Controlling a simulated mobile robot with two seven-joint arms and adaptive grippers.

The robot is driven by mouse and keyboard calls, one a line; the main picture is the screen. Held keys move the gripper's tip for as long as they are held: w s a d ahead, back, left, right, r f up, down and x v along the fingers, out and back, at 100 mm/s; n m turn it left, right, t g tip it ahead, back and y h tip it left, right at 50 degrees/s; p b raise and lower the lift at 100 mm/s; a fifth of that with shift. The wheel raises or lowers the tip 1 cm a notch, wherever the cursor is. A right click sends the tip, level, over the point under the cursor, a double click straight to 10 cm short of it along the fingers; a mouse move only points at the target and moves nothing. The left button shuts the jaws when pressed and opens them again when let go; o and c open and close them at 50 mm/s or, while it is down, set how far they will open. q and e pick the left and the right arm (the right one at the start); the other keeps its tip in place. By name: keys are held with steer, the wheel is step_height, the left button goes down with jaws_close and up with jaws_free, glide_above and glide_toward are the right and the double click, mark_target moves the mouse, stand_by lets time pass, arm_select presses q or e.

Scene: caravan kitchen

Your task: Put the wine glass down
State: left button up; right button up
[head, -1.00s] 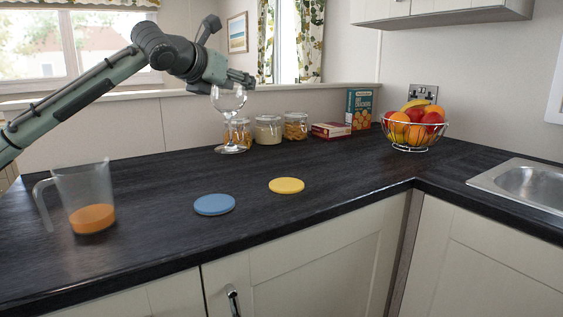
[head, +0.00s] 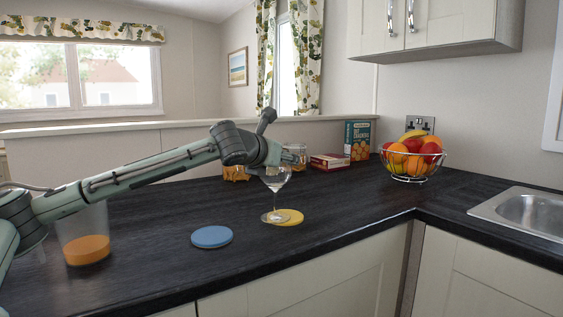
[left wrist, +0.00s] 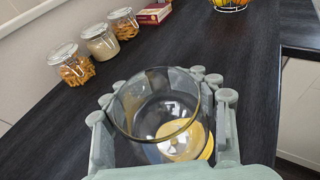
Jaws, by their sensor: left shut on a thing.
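The clear wine glass (head: 275,179) is upright in my left gripper (head: 284,157), which is shut around its bowl. In the left wrist view I look down into the glass (left wrist: 150,118), between the gripper's fingers (left wrist: 160,88). In the head view its foot (head: 270,218) overlaps the left part of the yellow coaster (head: 293,216); I cannot tell whether it touches. The yellow coaster (left wrist: 195,143) shows through and beside the glass in the left wrist view. The blue coaster (head: 211,237) lies bare to the left. My right gripper is not in view.
A jug with orange liquid (head: 87,250) stands at the left, partly behind my left arm. Jars (left wrist: 101,41), red boxes (head: 329,161), a cracker box (head: 357,140) and a fruit bowl (head: 410,166) stand along the back. The sink (head: 525,212) is at right. The front counter is clear.

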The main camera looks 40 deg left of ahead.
arm_select(q)
steer(key=o, duration=1.4)
steer(key=shift+r, duration=0.1)
steer(key=shift+v, duration=6)
steer(key=shift+d, duration=0.1)
